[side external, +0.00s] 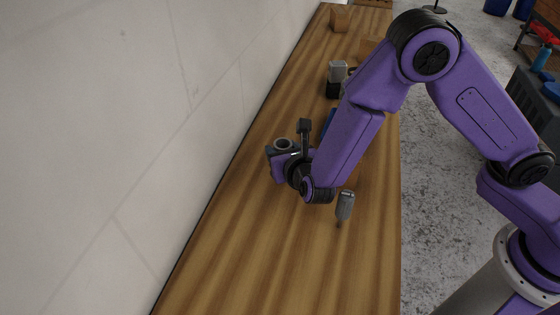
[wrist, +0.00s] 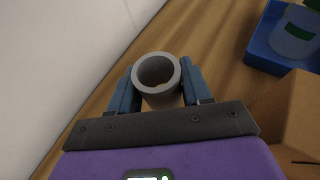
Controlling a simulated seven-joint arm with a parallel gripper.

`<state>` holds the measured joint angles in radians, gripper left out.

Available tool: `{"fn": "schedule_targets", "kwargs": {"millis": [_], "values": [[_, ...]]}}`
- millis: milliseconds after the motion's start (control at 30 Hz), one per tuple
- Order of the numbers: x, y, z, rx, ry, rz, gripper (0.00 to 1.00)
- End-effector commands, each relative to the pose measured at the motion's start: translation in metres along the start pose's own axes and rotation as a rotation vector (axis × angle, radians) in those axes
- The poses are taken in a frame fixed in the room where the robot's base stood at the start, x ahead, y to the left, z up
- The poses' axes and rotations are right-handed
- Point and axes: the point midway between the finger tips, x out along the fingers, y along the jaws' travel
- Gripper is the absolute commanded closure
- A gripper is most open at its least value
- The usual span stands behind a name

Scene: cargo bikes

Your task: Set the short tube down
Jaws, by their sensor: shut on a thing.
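The short tube is a grey hollow cylinder (wrist: 157,96), held between the two blue fingers of my gripper (wrist: 157,88) in the wrist view. Its open end faces the camera. In the side view the tube's rim (side external: 283,144) shows at my gripper (side external: 282,150), near the wall side of the wooden bench. My gripper is shut on the tube. Whether the tube's lower end touches the bench is hidden.
The wooden bench (side external: 240,265) runs along a pale wall (side external: 120,110). A grey-handled tool (side external: 345,205) lies near my wrist. A blue tray (wrist: 262,45) holding a bottle (wrist: 293,38) and a brown box (wrist: 292,118) are at the right in the wrist view. The bench's front is clear.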

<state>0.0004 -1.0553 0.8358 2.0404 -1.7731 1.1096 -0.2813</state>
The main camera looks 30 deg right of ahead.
Motion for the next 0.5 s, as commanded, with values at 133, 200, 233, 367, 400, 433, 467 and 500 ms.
{"fn": "schedule_targets", "kwargs": {"millis": [133,200,233,367,400,433,467,500], "values": [[0.007,0.003,-0.005,0.001,-0.001,-0.001,0.89],[0.012,0.004,-0.012,-0.003,0.0,-0.001,0.89],[0.013,0.004,-0.016,-0.004,0.0,-0.001,0.89],[0.018,0.004,-0.029,-0.003,0.0,-0.001,0.89],[0.019,0.004,-0.032,-0.002,0.0,-0.001,0.89],[0.02,0.004,-0.033,-0.002,0.0,0.0,0.89],[0.02,0.004,-0.034,-0.001,0.0,0.0,0.89],[0.02,0.004,-0.034,0.0,-0.001,0.0,0.89]]}}
